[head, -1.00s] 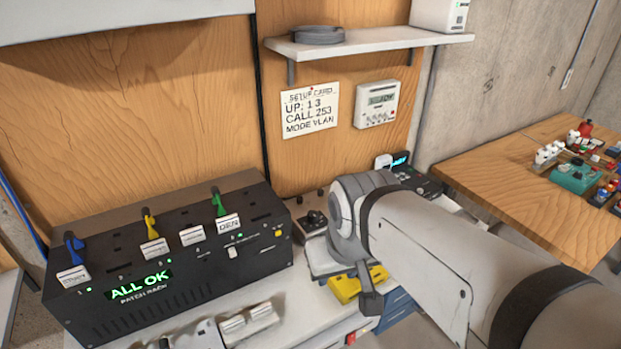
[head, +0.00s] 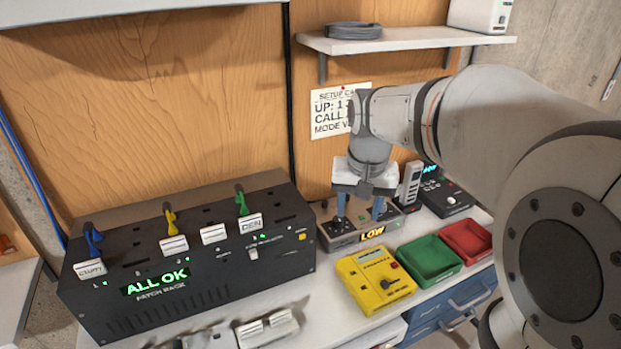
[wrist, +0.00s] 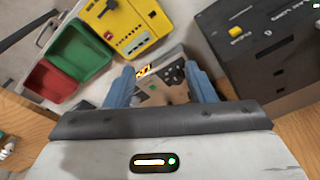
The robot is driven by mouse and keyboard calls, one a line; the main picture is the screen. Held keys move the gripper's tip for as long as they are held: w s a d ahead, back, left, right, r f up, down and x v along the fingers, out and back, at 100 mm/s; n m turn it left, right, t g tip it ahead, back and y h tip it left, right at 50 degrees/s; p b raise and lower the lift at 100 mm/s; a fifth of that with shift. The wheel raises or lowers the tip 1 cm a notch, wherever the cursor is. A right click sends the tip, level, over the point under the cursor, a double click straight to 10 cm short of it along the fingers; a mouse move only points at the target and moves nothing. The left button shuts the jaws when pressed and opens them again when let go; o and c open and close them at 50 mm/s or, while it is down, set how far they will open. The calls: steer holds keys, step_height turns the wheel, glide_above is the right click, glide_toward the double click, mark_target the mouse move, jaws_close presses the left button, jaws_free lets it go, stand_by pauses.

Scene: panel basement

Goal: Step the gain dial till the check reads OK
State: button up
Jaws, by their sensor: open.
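A grey box (head: 345,238) stands on the bench right of the black rack, its amber display (head: 372,234) reading LOW. My gripper (head: 360,210) is over this box, pointing down, with its blue fingers apart. In the wrist view, the open fingers (wrist: 160,88) straddle part of the box, and its display (wrist: 143,71) shows between them. Small dark knobs or buttons show on its top, partly hidden by my gripper. I cannot tell which is the gain dial, or whether a finger touches it.
The black rack (head: 200,285), reading ALL OK, stands at left. A yellow unit (head: 372,290) with a dark knob, a green tray (head: 430,258) and a red tray (head: 466,240) are in front and right. A dark console (head: 446,198) stands behind. A setup card (head: 335,112) is partly covered by my arm.

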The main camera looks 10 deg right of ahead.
mark_target(338, 222)
steer(key=w+f+m, duration=0.1)
steer(key=w+f, duration=0.1)
steer(key=w, duration=0.2)
steer(key=w+f+g+b, duration=0.1)
steer(key=w+f, duration=0.1)
steer(key=w, duration=0.3)
steer(key=w+f+m+b, duration=0.1)
steer(key=w+f, duration=0.1)
steer(key=w, duration=0.3)
steer(key=shift+a+f+m+g, duration=0.15)
steer(key=shift+f+m+g, duration=0.15)
steer(key=shift+f, duration=0.05)
step_height(338, 222, down, 8)
steer(key=shift+r, duration=0.15)
